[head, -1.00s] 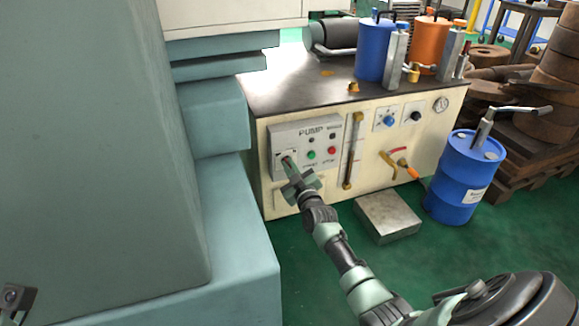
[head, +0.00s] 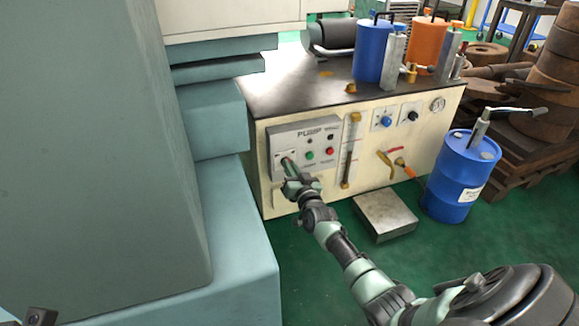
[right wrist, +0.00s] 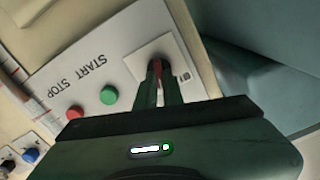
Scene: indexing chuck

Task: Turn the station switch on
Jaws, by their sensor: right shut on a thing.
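The pump panel (head: 318,134) is a grey box on the front of the cream cabinet. At its left end is a white plate with the station switch, which shows best in the right wrist view as a dark round base with a reddish lever (right wrist: 158,70). My right gripper (head: 288,164) reaches the plate, and in the right wrist view its fingers (right wrist: 158,82) are shut on the lever, one on each side. The fingers hide most of the switch. My left gripper is not in view; only a small dark piece shows at the lower left edge.
A green START button (right wrist: 109,95) and red STOP button (right wrist: 75,112) sit beside the switch. A large teal machine body (head: 90,150) stands left of the cabinet. A metal block (head: 385,213) and blue drum (head: 461,178) stand on the green floor to the right.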

